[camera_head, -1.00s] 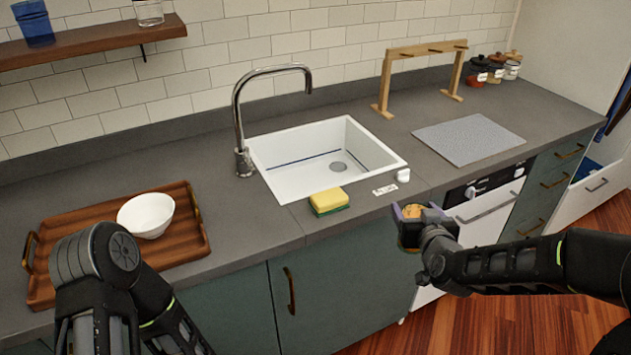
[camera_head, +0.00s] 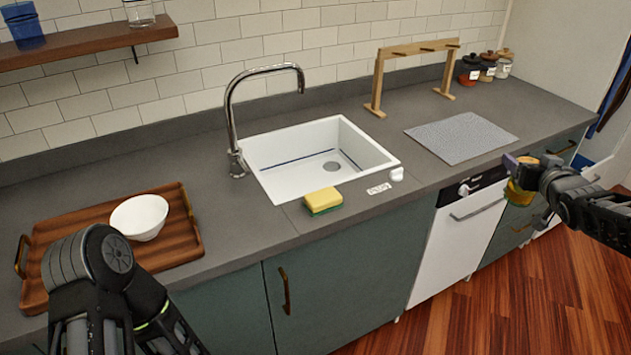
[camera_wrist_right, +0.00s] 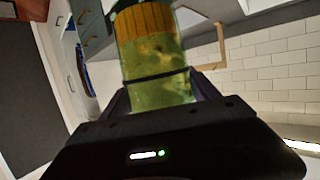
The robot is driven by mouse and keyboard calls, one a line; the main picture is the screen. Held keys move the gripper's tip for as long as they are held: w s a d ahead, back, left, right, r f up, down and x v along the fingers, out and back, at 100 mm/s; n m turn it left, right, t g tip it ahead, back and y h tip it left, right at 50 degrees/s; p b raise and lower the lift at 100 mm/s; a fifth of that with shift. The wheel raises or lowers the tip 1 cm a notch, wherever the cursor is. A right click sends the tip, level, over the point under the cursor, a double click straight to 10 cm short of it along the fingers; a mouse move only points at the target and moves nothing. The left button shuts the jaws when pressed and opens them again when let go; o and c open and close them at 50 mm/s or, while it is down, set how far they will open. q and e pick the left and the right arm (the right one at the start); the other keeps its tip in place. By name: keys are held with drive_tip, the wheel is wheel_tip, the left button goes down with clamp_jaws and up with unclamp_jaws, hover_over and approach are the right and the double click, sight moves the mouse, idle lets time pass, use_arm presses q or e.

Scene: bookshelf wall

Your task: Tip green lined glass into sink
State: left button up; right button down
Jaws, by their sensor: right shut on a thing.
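The green lined glass (camera_wrist_right: 158,88) is between the fingers of my right gripper in the right wrist view. It is see-through yellow-green with a dark line around it and an orange-brown area toward its far end. In the head view my right gripper (camera_head: 516,178) is shut on the glass (camera_head: 519,193), in front of the counter's right part, right of the dishwasher. The white sink (camera_head: 290,186) is set in the counter to its left, well apart from the glass. My left arm shows at the lower left; its gripper is out of view.
A chrome faucet (camera_head: 233,125) stands at the sink's left. A yellow-green sponge (camera_head: 323,201) lies at its front edge. A wooden tray (camera_head: 178,245) with a white bowl (camera_head: 140,217) is left. A grey mat (camera_head: 461,138) and a wooden rack (camera_head: 377,84) are right.

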drive_tip(key=shift+a, duration=0.1)
idle(0.5)
drive_tip(key=w+a+f+n+y, duration=0.1)
drive_tip(key=a+f, duration=0.2)
drive_tip(key=a, duration=0.5)
drive_tip(key=w+a+f+n+y, duration=0.1)
drive_tip(key=a+f+y, duration=0.1)
drive_tip(key=a, duration=0.7)
drive_tip(key=s+a+f, duration=0.7)
drive_tip(key=a+f, duration=0.1)
drive_tip(key=a, duration=0.4)
drive_tip(key=shift+s+a+f, duration=0.2)
drive_tip(key=shift+f, duration=0.15)
